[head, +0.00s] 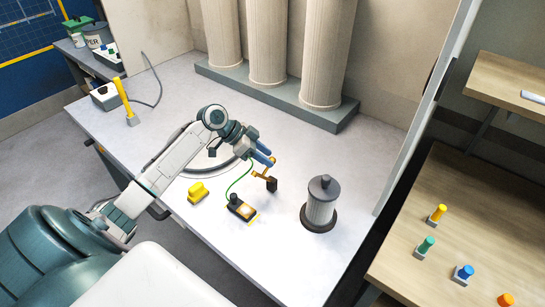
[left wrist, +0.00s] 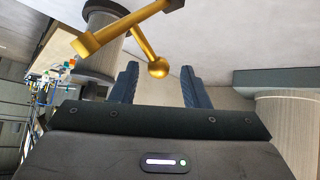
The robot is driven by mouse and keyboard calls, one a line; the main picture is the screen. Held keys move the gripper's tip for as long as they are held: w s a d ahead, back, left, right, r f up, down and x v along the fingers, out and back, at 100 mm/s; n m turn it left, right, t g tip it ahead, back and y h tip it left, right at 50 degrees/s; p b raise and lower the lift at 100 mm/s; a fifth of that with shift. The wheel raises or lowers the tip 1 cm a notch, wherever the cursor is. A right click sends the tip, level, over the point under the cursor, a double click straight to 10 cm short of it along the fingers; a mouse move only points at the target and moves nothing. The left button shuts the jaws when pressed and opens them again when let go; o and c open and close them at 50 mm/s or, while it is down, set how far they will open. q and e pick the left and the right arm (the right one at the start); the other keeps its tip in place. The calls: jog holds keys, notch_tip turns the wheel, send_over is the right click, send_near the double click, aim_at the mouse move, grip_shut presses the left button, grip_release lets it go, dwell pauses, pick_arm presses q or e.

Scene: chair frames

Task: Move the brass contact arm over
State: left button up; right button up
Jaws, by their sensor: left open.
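The brass contact arm (head: 262,176) stands over the white bench, close beside the blue fingers of my left gripper (head: 265,157). In the left wrist view the brass contact arm (left wrist: 125,28) shows as a gold bar with a square end and a stem ending in a ball. The ball lies in line with the gap between the two open fingers of my left gripper (left wrist: 159,69). I see no finger closed on it; contact is hard to tell. A dark block (head: 272,185) sits by the arm's lower end. My right gripper is not in view.
A grey ribbed cylinder (head: 321,207) with a dark cap stands to the right. A black-and-yellow meter (head: 241,208) with a green wire and a yellow piece (head: 197,193) lie nearer the front. Three columns (head: 267,45) stand behind. The bench's front right is clear.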

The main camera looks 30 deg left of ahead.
aim_at(272, 159)
pick_arm(q)
jog(key=shift+p+x, duration=0.4)
jog(key=shift+x, duration=1.3)
jog(key=shift+s, duration=0.1)
grip_shut()
